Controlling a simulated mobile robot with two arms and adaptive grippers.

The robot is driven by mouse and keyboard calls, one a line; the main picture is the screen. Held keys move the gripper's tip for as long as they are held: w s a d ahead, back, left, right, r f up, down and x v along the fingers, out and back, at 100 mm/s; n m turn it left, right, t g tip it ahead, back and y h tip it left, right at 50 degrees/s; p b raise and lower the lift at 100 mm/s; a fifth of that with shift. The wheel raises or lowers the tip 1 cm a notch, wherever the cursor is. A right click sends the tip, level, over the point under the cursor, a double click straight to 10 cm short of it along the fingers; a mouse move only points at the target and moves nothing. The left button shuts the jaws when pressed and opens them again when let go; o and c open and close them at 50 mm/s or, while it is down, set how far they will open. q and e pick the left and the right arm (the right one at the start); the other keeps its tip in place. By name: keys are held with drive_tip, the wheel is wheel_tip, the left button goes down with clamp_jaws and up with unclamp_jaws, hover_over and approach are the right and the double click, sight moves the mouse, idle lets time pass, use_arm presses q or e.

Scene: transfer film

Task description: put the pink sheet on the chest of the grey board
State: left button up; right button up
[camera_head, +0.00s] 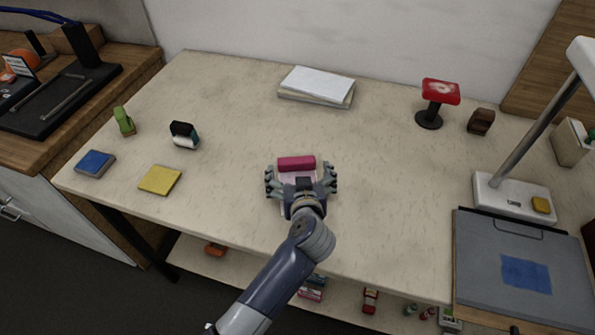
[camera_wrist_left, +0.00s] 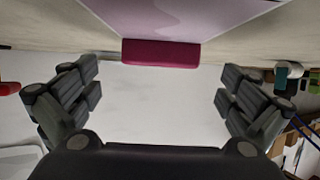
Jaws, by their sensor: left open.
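The pale pink sheet (camera_head: 284,208) lies on the table and is partly hidden under my left gripper. A magenta bar (camera_head: 297,163) lies along its far side. In the left wrist view, the sheet (camera_wrist_left: 185,18) shows at the top with the bar (camera_wrist_left: 160,53) at its edge. My left gripper (camera_head: 301,172) is open, its fingers spread to either side of the sheet and bar. The wrist view shows nothing gripped between the fingers (camera_wrist_left: 160,95). The grey board (camera_head: 490,240) is at the front right and has a blue patch (camera_head: 526,274) on it. My right gripper is out of view.
A heat-press-like stand (camera_head: 513,198) with a tilted post rises behind the grey board. A red-topped stand (camera_head: 440,92), a paper stack (camera_head: 316,87), a yellow pad (camera_head: 160,180) and a blue pad (camera_head: 95,163) stand around. The table between sheet and board is clear.

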sight(297, 164)
use_arm(q)
drive_tip(key=x, duration=0.4)
drive_tip(key=shift+w+f, duration=0.15)
drive_tip(key=c, duration=0.9)
drive_tip(key=shift+o, duration=0.2)
